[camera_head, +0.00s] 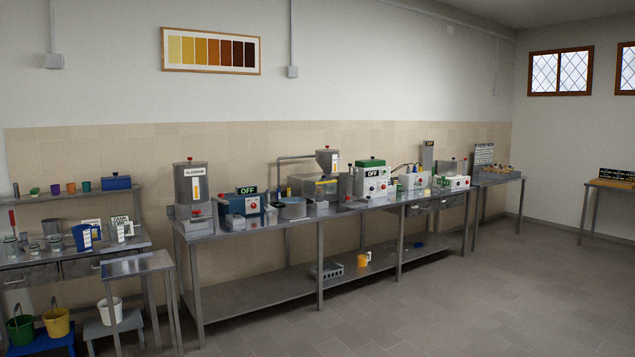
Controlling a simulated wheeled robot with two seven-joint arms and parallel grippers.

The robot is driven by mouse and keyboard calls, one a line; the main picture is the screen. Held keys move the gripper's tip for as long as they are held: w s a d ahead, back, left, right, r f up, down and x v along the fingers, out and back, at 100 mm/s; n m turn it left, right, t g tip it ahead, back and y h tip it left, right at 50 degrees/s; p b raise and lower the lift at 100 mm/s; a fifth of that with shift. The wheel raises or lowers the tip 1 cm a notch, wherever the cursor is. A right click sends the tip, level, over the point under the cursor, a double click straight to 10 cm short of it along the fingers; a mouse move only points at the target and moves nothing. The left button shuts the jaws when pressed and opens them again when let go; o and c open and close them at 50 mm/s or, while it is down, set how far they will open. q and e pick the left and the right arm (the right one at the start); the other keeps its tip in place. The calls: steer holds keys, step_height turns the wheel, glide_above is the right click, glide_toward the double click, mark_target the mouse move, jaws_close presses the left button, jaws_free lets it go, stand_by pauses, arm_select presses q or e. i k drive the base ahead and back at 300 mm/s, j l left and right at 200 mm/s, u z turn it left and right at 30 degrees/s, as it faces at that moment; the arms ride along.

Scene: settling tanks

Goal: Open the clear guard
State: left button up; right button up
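A see-through box-like cover (312,187) stands on the long steel bench, below a metal hopper (327,160). It may be the clear guard. It looks closed, but it is too small to tell for sure, and no hinge or handle can be made out. A blue-grey control box (247,206) with an OFF sign stands to its left. A white and green control box (372,180), also marked OFF, stands to its right. Neither of my grippers is in view.
The long steel bench (240,298) runs along the wall, with an orange jug (363,258) and a grey crate (327,270) on its lower shelf. A small steel table (137,264) and buckets, one yellow (56,322), stand at left. The floor (480,300) in front is clear.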

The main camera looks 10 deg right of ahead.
mark_target(320, 184)
steer(key=i+z, duration=0.2)
steer(key=i, duration=2)
